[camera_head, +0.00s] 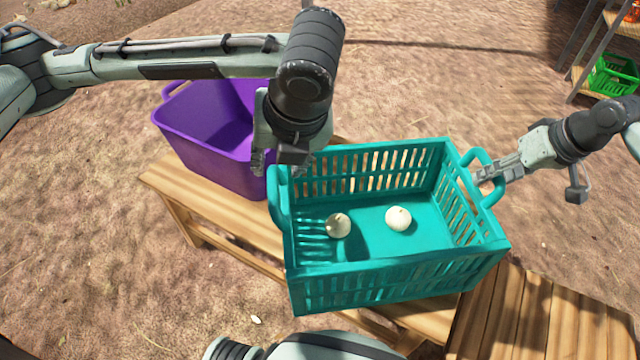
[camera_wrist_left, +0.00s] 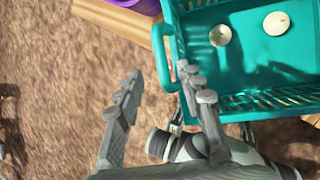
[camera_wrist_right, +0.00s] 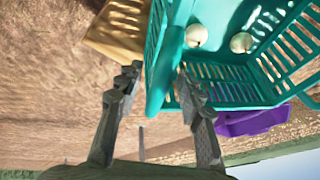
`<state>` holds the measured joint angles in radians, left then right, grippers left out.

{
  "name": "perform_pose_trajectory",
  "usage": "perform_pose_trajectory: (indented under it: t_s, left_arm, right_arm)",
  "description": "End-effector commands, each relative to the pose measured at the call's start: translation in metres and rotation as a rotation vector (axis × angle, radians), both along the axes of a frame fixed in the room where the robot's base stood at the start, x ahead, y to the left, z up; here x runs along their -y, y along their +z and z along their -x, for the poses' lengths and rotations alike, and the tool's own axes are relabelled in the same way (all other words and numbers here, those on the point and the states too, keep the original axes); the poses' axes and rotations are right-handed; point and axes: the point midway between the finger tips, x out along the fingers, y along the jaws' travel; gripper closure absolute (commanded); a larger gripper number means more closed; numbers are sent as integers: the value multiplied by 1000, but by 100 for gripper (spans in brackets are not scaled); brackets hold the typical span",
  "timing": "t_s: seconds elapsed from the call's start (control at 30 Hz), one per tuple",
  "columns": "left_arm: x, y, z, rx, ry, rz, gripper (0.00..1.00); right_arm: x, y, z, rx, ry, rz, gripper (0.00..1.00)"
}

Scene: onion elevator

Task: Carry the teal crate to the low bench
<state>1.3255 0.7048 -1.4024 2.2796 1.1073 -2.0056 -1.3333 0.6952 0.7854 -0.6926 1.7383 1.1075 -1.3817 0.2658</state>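The teal crate (camera_head: 375,277) sits upright on a wooden bench (camera_head: 215,207), with two pale onions (camera_head: 338,225) (camera_head: 398,218) on its floor. It has a raised handle at each end. My left gripper (camera_head: 266,165) is at the crate's left handle. In the left wrist view its fingers (camera_wrist_left: 160,80) are spread, with the handle (camera_wrist_left: 164,55) in the gap between them. My right gripper (camera_head: 482,176) is at the right handle (camera_head: 487,180). In the right wrist view its fingers (camera_wrist_right: 157,82) are also apart, with the handle (camera_wrist_right: 160,85) between them.
A purple tub (camera_head: 205,140) stands on the bench just left of the crate, behind my left arm. Another wooden slatted surface (camera_head: 545,318) is at the lower right. A shelf with a green crate (camera_head: 612,76) stands at the far right. Bare dirt ground lies around.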

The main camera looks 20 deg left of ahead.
Motion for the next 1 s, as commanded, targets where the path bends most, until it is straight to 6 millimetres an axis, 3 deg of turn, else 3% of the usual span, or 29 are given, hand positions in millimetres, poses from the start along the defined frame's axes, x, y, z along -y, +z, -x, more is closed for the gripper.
perform_pose_trajectory:
  t_s: [0.1, 0.33, 0.8, 1.0]
  left_arm:
    - [3, 11, 3, 2, 0, -1, 63]
    - [5, 16, 6, -2, 0, -3, 63]
    - [5, 15, 5, -1, 1, -1, 63]
    - [5, 15, 5, -1, 1, -1, 63]
  right_arm:
    - [0, 0, 0, 0, 0, 0, 63]
    - [4, 11, 3, 2, 1, 0, 63]
    - [32, 94, 29, 3, 0, 1, 63]
    - [37, 108, 34, 0, 0, 1, 63]
